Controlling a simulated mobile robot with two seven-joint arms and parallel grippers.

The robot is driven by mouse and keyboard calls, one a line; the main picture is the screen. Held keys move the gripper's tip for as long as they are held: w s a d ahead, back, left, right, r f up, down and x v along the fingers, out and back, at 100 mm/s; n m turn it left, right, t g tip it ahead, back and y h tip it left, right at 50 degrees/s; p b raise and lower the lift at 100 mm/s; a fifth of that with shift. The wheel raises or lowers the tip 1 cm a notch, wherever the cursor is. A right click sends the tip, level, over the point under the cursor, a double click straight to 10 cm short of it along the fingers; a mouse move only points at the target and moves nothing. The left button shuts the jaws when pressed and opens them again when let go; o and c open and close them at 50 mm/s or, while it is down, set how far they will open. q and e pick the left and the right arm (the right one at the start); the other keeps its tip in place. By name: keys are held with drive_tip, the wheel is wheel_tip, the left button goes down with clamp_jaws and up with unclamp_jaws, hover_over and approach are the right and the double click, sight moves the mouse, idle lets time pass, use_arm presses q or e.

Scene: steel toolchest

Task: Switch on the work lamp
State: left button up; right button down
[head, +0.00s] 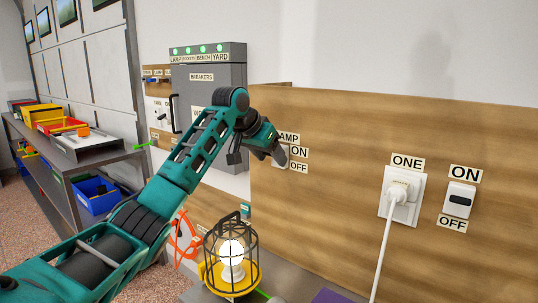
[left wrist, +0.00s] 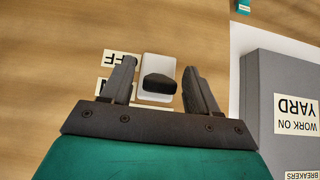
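The work lamp (head: 232,262) is a caged lamp with a yellow base, standing low at the front. Its bulb looks white and bright. A wall switch labelled LAMP, ON and OFF is on the wooden panel; my left gripper (head: 278,156) partly covers it in the head view. In the left wrist view, the switch (left wrist: 160,83) is a black rocker on a white plate, its labels upside down. My left gripper (left wrist: 160,68) is open, one finger on each side of the rocker. I cannot tell if they touch it. My right gripper is not in view.
A white plug sits in the socket labelled ONE (head: 387,198). Another ON/OFF switch (head: 459,200) is to its right. A grey breaker box (head: 228,70) with several green lights is behind my left arm. A shelf (head: 95,153) with bins stands at the left.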

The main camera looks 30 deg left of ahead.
use_arm(q)
drive_tip(key=shift+r, duration=0.15)
drive_tip(key=v, duration=1.2)
drive_tip(key=shift+s+r+b, duration=0.3)
